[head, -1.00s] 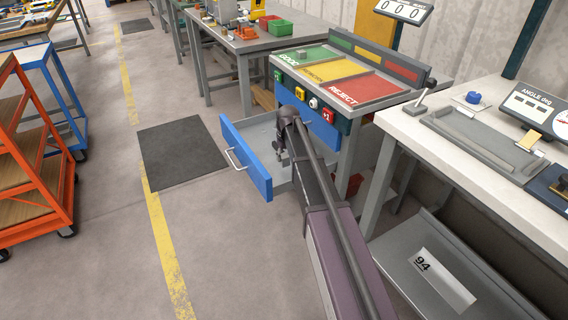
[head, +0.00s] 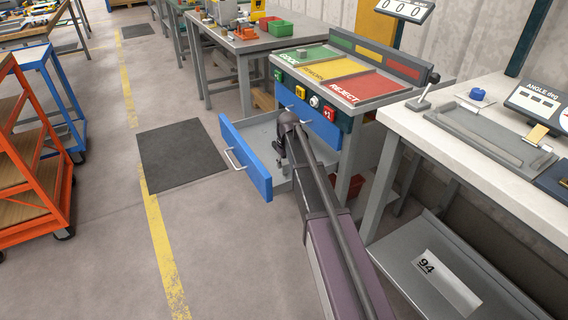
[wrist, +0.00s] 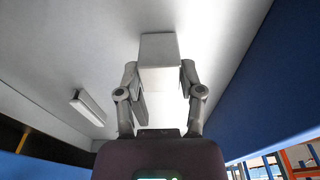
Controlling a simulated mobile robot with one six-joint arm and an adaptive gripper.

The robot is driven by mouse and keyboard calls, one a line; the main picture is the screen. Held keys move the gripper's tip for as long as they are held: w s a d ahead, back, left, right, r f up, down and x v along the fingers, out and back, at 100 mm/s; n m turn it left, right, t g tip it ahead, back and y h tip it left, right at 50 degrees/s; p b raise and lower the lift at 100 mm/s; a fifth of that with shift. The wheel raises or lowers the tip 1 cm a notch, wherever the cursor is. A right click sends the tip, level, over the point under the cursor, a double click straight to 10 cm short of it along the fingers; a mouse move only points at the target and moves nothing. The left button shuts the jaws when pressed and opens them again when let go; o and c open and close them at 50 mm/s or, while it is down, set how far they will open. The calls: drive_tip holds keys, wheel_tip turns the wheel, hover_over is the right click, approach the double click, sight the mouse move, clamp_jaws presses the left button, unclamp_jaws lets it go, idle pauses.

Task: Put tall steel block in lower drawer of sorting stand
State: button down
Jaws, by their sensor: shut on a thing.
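The tall steel block (wrist: 158,52) is a plain light-grey block between the fingers of my gripper (wrist: 160,78) in the wrist view. My gripper is shut on its sides. The lower drawer (head: 246,157) of the sorting stand (head: 355,117) is pulled out, with a blue front and a grey inside. In the head view my gripper (head: 284,160) is down over the open drawer, and my arm hides part of it. The drawer floor (wrist: 60,45) fills the wrist view behind the block. I cannot tell whether the block touches the floor.
A pale bar (wrist: 87,108) lies on the drawer floor left of the block in the wrist view. The drawer's blue front wall (wrist: 255,85) rises on the right there. A white-topped bench (head: 440,135) stands right of my arm. The floor left of the drawer is clear around a dark mat (head: 180,155).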

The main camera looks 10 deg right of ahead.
sight(287, 164)
drive_tip(key=shift+f, duration=0.15)
drive_tip(key=shift+c, duration=1.1)
unclamp_jaws()
drive_tip(key=shift+r, duration=0.25)
wheel_tip(287, 164, up, 12)
drive_tip(key=s+p, duration=0.1)
drive_tip(key=p, duration=1.1)
drive_tip(key=shift+s+d, duration=0.2)
drive_tip(key=shift+d, duration=0.05)
drive_tip(key=shift+f, duration=0.1)
drive_tip(key=shift+s, duration=0.1)
drive_tip(key=s+m+g, duration=0.1)
drive_tip(key=s+m, duration=0.2)
drive_tip(key=s, duration=2.4)
drive_tip(key=shift+s+a+m, duration=0.3)
drive_tip(key=shift+a, duration=0.15)
drive_tip(key=shift+f, duration=0.1)
